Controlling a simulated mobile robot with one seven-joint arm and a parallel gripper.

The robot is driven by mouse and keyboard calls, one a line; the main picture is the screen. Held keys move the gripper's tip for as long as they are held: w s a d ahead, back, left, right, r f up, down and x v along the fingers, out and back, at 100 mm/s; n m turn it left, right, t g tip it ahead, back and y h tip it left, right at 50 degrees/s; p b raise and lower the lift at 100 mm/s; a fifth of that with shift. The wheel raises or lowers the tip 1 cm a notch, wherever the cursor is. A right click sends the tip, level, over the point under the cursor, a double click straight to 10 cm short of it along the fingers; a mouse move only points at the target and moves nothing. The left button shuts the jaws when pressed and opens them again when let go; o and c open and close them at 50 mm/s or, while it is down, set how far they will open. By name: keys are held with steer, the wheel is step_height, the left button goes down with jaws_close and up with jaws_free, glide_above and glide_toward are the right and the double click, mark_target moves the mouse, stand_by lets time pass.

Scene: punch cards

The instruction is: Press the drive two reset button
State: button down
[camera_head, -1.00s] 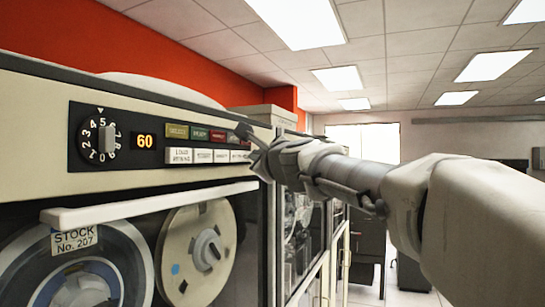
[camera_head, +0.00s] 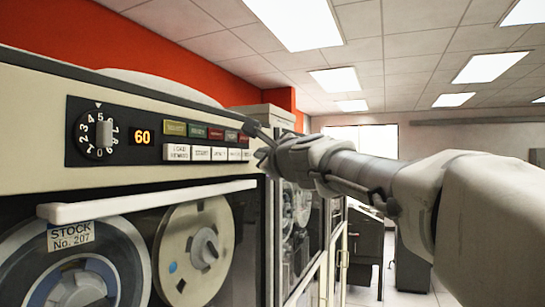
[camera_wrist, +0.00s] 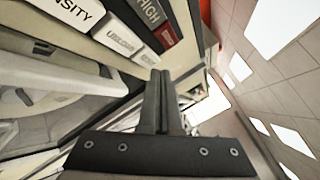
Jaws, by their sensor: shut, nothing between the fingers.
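The nearest tape drive has a black control panel (camera_head: 128,165) with a dial, an orange "60" display, a row of coloured indicators and a row of white buttons (camera_head: 201,153) below them. The leftmost white button reads "LOAD REWIND" (camera_head: 177,152); I cannot make out a reset label. My gripper (camera_head: 252,130) is at the panel's right end, partly over the indicators and buttons there. I cannot tell whether the tips touch anything.
A white handle bar (camera_head: 150,200) runs below the panel, above a glass door with tape reels (camera_head: 194,247). More cabinets (camera_head: 298,215) stand beyond this drive. Open floor and a dark desk (camera_head: 367,250) lie farther back.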

steer(key=d, duration=0.1)
steer(key=s+d+b, duration=0.1)
steer(key=d, duration=0.1)
steer(key=d+b, duration=0.1)
steer(key=shift+s+d, duration=0.35)
stand_by(0.7)
